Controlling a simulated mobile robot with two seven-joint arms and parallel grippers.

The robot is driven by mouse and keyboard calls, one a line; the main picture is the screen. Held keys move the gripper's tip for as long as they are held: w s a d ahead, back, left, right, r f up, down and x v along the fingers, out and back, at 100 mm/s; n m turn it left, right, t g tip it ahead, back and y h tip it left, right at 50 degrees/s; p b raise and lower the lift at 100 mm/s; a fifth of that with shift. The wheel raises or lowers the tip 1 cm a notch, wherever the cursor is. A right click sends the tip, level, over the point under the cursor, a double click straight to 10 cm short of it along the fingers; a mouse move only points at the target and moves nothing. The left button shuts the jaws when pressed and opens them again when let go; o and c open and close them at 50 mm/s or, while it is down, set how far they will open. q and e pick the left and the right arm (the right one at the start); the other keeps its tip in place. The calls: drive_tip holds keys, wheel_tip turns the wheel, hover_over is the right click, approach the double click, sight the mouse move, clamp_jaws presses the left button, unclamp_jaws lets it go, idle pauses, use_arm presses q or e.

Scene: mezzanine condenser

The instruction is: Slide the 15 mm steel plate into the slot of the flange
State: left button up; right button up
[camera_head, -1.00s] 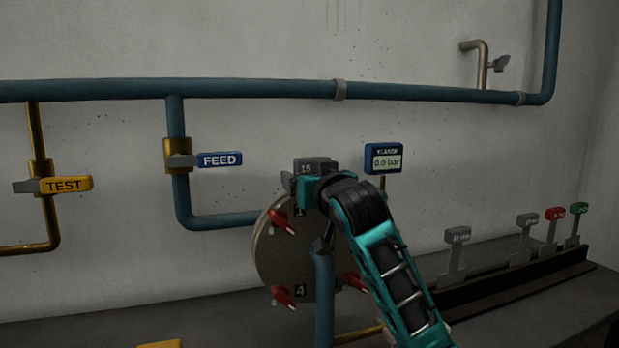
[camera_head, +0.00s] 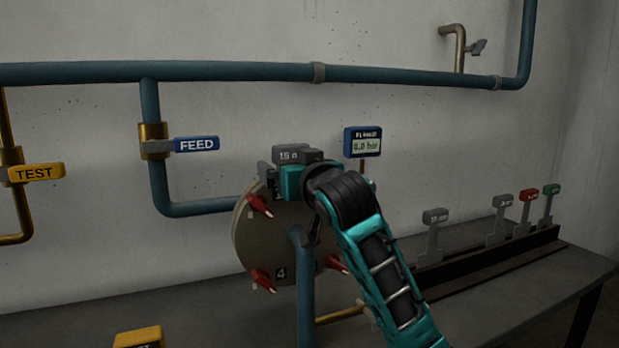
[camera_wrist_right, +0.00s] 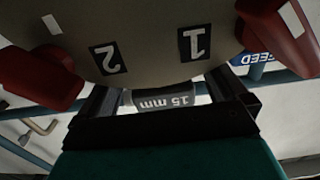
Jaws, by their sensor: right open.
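The 15 mm steel plate shows its grey label block (camera_head: 290,152) at the top of the round flange (camera_head: 246,240). The plate's body and the slot are hidden behind the block, the arm and the flange, so how deep it sits cannot be told. My right gripper (camera_head: 298,168) is at the flange's top edge, close to the block. In the right wrist view its two fingers (camera_wrist_right: 165,95) are open, with the "15 mm" block (camera_wrist_right: 160,99) between them. The flange face (camera_wrist_right: 150,50) with numbers 1 and 2 is just beyond. My left gripper is out of view.
Red clamps (camera_head: 259,205) ring the flange. A gauge (camera_head: 363,141) reads 0.0 bar. Blue pipes carry a FEED tag (camera_head: 197,145); a yellow TEST tag (camera_head: 36,172) is at left. A rack (camera_head: 490,258) with several tagged plates stands on the bench at right.

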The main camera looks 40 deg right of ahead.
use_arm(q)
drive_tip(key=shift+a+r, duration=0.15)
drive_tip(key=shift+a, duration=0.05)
use_arm(e)
drive_tip(key=v, duration=1)
drive_tip(key=shift+s, duration=0.2)
